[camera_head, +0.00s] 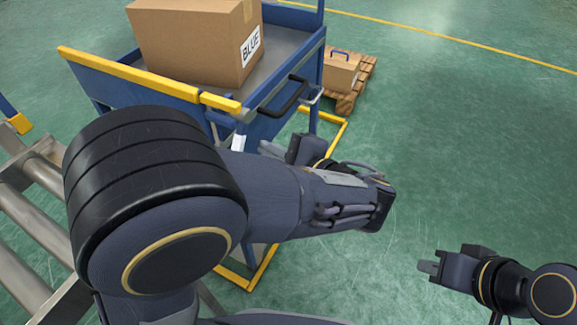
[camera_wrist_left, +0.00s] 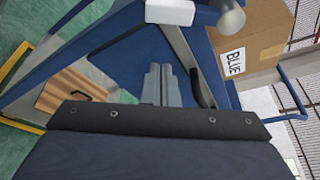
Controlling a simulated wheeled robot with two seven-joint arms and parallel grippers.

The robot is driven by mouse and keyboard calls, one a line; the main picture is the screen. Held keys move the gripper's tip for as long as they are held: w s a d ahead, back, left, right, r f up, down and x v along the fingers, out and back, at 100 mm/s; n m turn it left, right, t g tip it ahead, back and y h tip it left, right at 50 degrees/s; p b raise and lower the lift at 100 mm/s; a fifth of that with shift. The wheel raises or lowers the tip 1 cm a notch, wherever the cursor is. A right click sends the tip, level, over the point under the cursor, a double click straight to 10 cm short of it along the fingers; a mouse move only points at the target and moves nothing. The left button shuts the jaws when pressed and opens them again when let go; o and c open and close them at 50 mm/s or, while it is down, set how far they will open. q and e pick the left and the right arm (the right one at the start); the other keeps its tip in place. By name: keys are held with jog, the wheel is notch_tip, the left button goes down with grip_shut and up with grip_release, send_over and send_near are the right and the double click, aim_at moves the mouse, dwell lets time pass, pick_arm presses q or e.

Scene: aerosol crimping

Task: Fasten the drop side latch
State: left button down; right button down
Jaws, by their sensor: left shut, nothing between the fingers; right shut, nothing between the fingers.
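The blue cart (camera_head: 300,45) stands at the upper left of the head view, with yellow rails (camera_head: 130,75) along its near side. A small pale part (camera_head: 238,138) shows below the rail's corner; I cannot tell whether it is the latch. In the left wrist view, a white block (camera_wrist_left: 170,12) and a grey round-ended rod (camera_wrist_left: 231,18) show at the top, close beyond the fingers. My left gripper (camera_head: 268,148) is shut and empty beside the cart's corner; its fingers (camera_wrist_left: 160,84) point toward the blue panel. My right gripper (camera_head: 428,266) is shut and empty, over open floor.
A cardboard box marked BLUE (camera_head: 195,45) sits on the cart. A black handle (camera_head: 288,98) sticks out from the cart's end. A smaller box (camera_head: 341,74) stands on a wooden pallet (camera_head: 352,95) behind. A roller conveyor (camera_head: 40,220) is at left. My left arm hides the cart's lower part.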

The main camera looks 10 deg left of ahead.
pick_arm(q)
jog(key=shift+s+a+r+p, duration=0.15)
jog(key=shift+s+a+r, duration=0.35)
jog(key=shift+a, duration=0.15)
jog(key=shift+s+a+r+p, duration=0.15)
jog(key=shift+s+a+r, duration=0.35)
jog(key=shift+a, duration=0.15)
